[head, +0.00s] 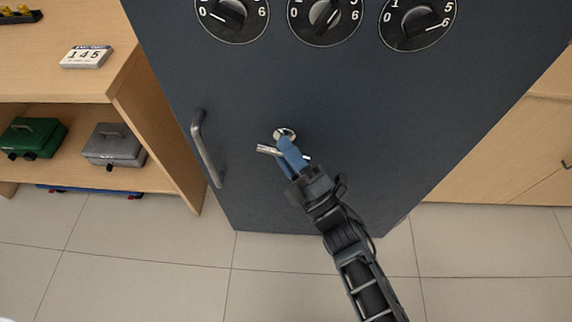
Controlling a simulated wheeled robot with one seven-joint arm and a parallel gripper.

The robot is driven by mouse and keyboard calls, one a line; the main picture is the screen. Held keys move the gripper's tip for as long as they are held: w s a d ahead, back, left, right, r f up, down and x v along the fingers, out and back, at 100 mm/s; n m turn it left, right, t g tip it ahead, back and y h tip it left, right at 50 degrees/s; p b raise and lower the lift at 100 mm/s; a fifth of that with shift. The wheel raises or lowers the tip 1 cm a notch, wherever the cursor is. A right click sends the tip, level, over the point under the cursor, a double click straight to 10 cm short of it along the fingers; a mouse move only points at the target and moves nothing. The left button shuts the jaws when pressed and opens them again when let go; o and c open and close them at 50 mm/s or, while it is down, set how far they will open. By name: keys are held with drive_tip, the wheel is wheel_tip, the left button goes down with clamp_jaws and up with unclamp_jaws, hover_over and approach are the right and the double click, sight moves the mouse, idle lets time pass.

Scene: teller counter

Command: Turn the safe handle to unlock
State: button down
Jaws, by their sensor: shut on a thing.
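The dark blue-grey safe (400,130) fills the middle of the head view. Its silver lever handle (277,149) sits on a round hub near the lower middle of the door. My gripper (290,153) is at this handle, with its blue fingers shut on it just by the hub. Part of the lever shows to the left of the fingers and a small bit shows to the right. The rest of the lever is hidden behind the fingers. A fixed curved grey pull bar (206,150) stands to the left on the door.
Three numbered dials (232,16) line the upper door. A wooden shelf unit (150,110) at left holds a green cash box (32,137), a grey cash box (113,146) and a number display (87,56). Wooden cabinets (500,140) stand at right. The tiled floor (150,260) is clear in front.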

drive_tip(key=m+t+b, duration=0.1)
drive_tip(key=m+b, duration=0.1)
drive_tip(key=b, duration=0.2)
drive_tip(key=f+m+t+h+b, duration=0.1)
drive_tip(key=m+t+b, duration=0.1)
drive_tip(key=m+b, duration=0.1)
drive_tip(key=shift+f+t+b, duration=0.2)
drive_tip(key=shift+t+b, duration=0.1)
drive_tip(key=shift+b, duration=0.3)
drive_tip(key=m+t+h+b, duration=0.1)
drive_tip(key=m+b, duration=0.1)
drive_tip(key=m+t+h+b, duration=0.1)
drive_tip(key=m+h+b, duration=0.1)
drive_tip(key=shift+a+r+m+t, duration=0.15)
drive_tip(key=shift+m+t, duration=0.25)
drive_tip(key=shift+r+m+t+h+b, duration=0.15)
drive_tip(key=shift+m+t+h+b, duration=0.55)
drive_tip(key=shift+m+h, duration=0.4)
drive_tip(key=shift+r+m+h+b, duration=0.1)
drive_tip(key=shift+m+h+b, duration=0.2)
drive_tip(key=shift+m, duration=0.2)
drive_tip(key=c, duration=1)
unclamp_jaws()
drive_tip(key=shift+r, duration=0.1)
drive_tip(key=shift+s, duration=0.1)
drive_tip(key=shift+v, duration=3.85)
